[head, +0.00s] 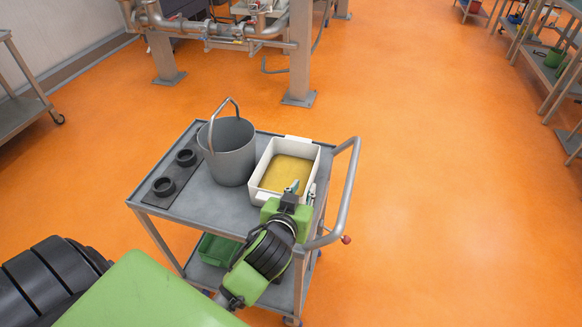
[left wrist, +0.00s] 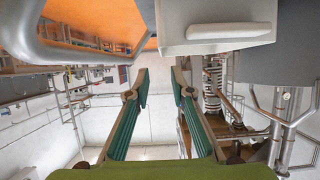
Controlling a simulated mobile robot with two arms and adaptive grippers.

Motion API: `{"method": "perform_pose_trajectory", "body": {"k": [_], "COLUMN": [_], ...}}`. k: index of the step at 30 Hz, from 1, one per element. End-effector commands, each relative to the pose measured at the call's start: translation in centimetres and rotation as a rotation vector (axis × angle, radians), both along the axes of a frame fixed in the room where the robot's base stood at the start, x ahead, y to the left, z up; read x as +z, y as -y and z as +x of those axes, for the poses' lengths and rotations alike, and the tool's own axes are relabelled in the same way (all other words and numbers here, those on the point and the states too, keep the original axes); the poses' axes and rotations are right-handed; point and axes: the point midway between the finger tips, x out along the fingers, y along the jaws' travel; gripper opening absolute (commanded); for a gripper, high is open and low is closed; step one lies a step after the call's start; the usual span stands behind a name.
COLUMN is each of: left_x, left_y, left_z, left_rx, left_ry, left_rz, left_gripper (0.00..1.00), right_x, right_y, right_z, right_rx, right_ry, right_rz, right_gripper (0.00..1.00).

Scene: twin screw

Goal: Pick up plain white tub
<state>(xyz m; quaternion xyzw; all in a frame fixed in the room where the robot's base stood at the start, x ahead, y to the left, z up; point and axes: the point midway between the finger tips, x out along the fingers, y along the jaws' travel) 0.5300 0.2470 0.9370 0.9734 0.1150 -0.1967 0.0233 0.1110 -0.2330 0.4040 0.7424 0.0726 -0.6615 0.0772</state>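The plain white tub (head: 294,149) stands on the right part of the cart top, with a flat yellow layer inside and grip ledges on its rim. My left gripper (head: 303,188) is at the tub's near right corner in the head view. In the left wrist view its fingers (left wrist: 160,82) are apart with nothing seen between them. The gripper hides part of the tub's near side. I cannot tell whether it touches the tub. My right gripper is not in view.
A grey bucket (head: 235,158) with a raised handle stands left of the tub on the cart (head: 200,202). The cart's push handle (head: 347,190) curves close on the right. A green crate (head: 215,248) is below. Orange floor is clear to the right.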

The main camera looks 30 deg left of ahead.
Motion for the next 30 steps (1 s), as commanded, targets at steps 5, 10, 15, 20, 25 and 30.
{"method": "perform_pose_trajectory", "body": {"k": [5, 10, 15, 20, 25, 30], "left_x": [-0.7, -2.0, -2.9, -3.2, -3.8, -4.8], "left_y": [-0.7, -1.4, -1.8, -1.9, -2.4, -2.8], "left_z": [2.5, 5.4, 7.1, 7.7, 9.3, 11.2], "left_rx": [0.001, 0.001, 0.001, 0.001, 0.001, 0.000], "left_ry": [0.002, 0.002, 0.001, 0.000, -0.001, 0.000], "left_rz": [0.003, 0.002, 0.001, 0.001, 0.003, 0.002], "left_gripper": [0.22, 0.22, 0.22, 0.22, 0.22, 0.22], "right_x": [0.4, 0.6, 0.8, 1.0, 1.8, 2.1], "right_y": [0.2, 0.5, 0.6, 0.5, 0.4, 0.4], "right_z": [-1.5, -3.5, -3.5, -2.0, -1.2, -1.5], "right_rx": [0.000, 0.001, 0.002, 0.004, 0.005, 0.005], "right_ry": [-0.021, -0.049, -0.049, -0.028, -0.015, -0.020], "right_rz": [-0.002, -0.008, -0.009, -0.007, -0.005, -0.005], "right_gripper": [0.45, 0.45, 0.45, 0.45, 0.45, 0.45]}}
